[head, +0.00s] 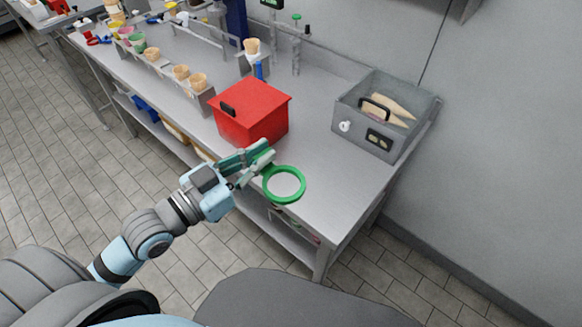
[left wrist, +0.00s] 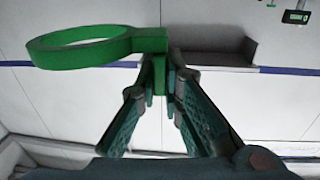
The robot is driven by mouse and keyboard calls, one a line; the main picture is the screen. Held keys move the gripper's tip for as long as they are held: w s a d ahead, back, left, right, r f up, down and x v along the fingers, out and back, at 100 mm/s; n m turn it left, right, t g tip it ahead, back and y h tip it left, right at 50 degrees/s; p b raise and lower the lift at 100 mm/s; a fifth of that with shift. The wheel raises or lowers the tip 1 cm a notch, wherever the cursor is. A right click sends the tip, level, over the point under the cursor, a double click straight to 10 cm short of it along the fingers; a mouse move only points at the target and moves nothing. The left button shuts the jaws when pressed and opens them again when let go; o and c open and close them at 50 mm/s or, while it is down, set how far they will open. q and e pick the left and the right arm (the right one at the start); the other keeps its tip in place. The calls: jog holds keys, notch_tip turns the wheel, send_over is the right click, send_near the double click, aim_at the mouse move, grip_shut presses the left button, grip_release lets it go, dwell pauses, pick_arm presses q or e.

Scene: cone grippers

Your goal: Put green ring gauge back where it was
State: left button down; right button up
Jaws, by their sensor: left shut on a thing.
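The green ring gauge (head: 284,184) is a flat ring with a short block-like handle. My left gripper (head: 262,158) is shut on that handle and holds the ring in front of the table's front edge, near the red box. In the left wrist view the green ring gauge (left wrist: 80,50) reaches out to the left, and its handle sits between the fingertips of my left gripper (left wrist: 160,85). My right gripper is not in view.
A red lidded box (head: 252,112) stands on the metal table (head: 330,185) just behind my left gripper. A grey bin (head: 375,118) with cone-shaped things stands at the right. A rack with several cones (head: 181,73) runs along the left. The table's front right is clear.

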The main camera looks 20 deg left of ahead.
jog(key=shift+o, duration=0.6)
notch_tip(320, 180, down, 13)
jog(key=b, duration=1.1)
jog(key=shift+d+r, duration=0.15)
pick_arm(q)
jog(key=w+a+f+n+t+y+b, duration=0.1)
jog(key=w+f+b, duration=0.2)
jog(key=w, duration=0.6)
jog(key=w+a+f+y+b, duration=0.1)
jog(key=w+f+b, duration=0.2)
jog(key=w, duration=0.5)
jog(key=f+b, duration=0.2)
jog(key=f, duration=0.4)
jog(key=f+b, duration=0.3)
jog(key=f, duration=0.3)
jog(key=shift+w+d+f, duration=0.15)
jog(key=shift+w+d, duration=0.05)
notch_tip(320, 180, down, 6)
jog(key=b, duration=0.2)
jog(key=shift+s+b, duration=0.1)
jog(key=shift+b, duration=0.3)
jog(key=c, duration=1.7)
grip_release()
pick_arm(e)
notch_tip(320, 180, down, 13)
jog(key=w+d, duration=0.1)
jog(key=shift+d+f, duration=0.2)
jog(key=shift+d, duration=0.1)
